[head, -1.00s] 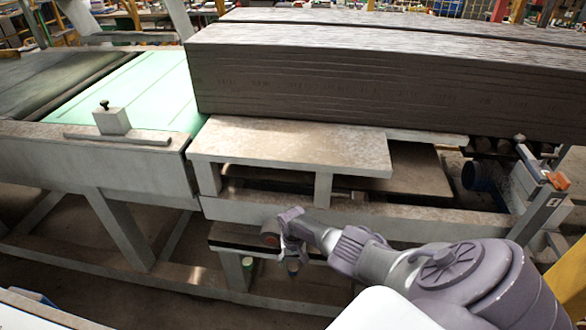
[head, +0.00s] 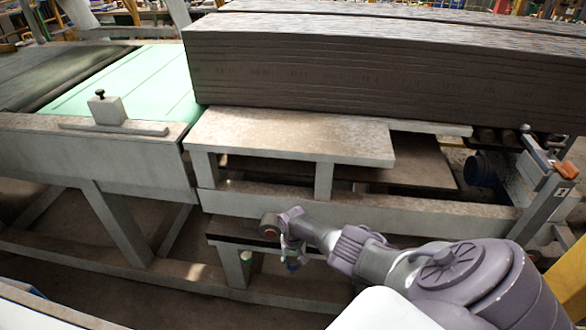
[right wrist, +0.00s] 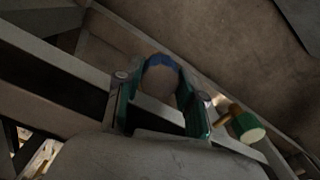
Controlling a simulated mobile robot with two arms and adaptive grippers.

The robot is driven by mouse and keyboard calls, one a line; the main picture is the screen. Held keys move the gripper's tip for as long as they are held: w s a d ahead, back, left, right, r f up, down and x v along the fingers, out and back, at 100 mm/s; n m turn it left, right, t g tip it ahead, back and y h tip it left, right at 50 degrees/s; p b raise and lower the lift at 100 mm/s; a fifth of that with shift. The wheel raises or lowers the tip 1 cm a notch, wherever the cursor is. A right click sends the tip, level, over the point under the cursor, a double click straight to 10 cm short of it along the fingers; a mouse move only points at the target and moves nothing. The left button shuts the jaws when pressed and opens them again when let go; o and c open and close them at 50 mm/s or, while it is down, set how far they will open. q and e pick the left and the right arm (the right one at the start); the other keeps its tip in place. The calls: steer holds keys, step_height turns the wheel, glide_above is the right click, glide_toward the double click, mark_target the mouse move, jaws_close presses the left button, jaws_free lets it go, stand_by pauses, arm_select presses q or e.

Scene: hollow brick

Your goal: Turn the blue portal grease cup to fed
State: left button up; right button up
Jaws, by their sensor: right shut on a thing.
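My right gripper (head: 288,250) reaches the low ledge under the front beam of the machine. It is shut on the blue grease cup (right wrist: 160,61), whose blue rim shows between the two fingers in the right wrist view. In the head view the cup is small and mostly hidden by the gripper. A green cup (right wrist: 247,128) on a brass-coloured stem sits to the right of the fingers in the wrist view; it also shows in the head view (head: 246,256). The setting of the blue cup cannot be read. My left gripper is not in view.
A dark round part with a reddish face (head: 270,231) is just left of my right gripper. The grey front beam (head: 400,217) runs above the ledge. A big grey-brown block (head: 340,75) lies behind, with a green belt (head: 130,85) at left.

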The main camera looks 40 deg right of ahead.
steer(key=shift+m, duration=0.4)
steer(key=shift+m+p, duration=0.3)
steer(key=shift+m, duration=0.8)
steer(key=m, duration=0.3)
steer(key=shift+a+m, duration=0.1)
steer(key=shift+m, duration=0.2)
steer(key=m, duration=0.5)
steer(key=shift+m+p, duration=0.3)
steer(key=shift+p, duration=0.1)
steer(key=o, duration=1.1)
steer(key=shift+o, duration=0.2)
steer(key=shift+r, duration=0.1)
